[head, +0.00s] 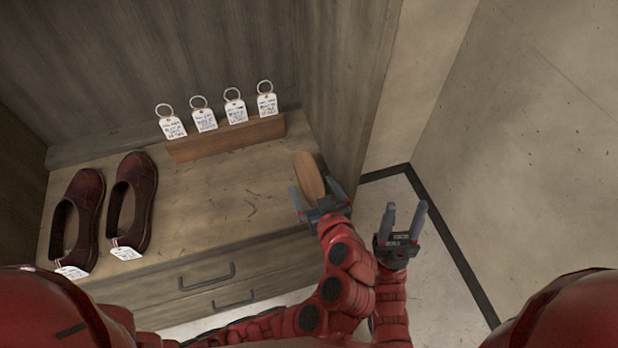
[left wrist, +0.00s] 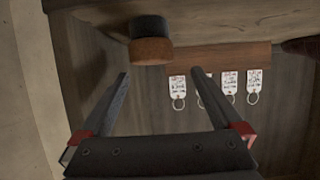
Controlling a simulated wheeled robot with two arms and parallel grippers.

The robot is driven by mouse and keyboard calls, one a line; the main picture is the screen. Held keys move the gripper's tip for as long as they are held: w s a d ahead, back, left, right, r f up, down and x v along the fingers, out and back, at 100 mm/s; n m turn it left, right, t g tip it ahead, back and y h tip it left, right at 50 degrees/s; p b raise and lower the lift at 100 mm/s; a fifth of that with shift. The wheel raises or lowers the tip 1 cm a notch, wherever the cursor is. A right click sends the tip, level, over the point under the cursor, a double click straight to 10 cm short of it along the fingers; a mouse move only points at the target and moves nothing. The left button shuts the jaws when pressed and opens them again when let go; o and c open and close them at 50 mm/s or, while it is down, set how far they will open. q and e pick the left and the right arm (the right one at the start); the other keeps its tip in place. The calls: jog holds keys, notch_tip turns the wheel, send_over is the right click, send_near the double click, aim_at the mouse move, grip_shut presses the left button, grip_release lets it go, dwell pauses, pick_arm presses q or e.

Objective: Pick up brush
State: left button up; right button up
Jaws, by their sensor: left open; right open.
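The brush (head: 308,172) has a brown wooden back and lies at the right end of the wooden shelf top, near the side wall. In the left wrist view the brush (left wrist: 151,50) shows its wooden part and dark bristles, just beyond the fingertips and between their lines. My left gripper (head: 314,187) is open at the near end of the brush, with a finger to either side; its open fingers also show in the left wrist view (left wrist: 160,75). Nothing is gripped. My right gripper (head: 405,207) is open and empty, to the right, over the floor.
A wooden block (head: 227,138) with several white key tags stands behind, left of the brush. Two dark red shoes (head: 78,215) (head: 131,198) with tags sit at the left. A side panel (head: 345,90) rises close right of the brush. The shelf middle is clear.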

aim_at(310, 176)
pick_arm(q)
jog(key=x, duration=0.2)
jog(key=p+x, duration=0.1)
jog(key=x, duration=0.2)
jog(key=shift+w+d+f+p, duration=0.25)
jog(key=shift+w+f+p, duration=0.05)
jog(key=shift+w, duration=0.05)
jog(key=shift+w+a+f, duration=0.1)
jog(key=shift+w+f, duration=0.2)
jog(key=shift+w, duration=0.05)
jog(key=c, duration=1.4)
jog(key=shift+c, duration=0.4)
jog(key=shift+r, duration=0.15)
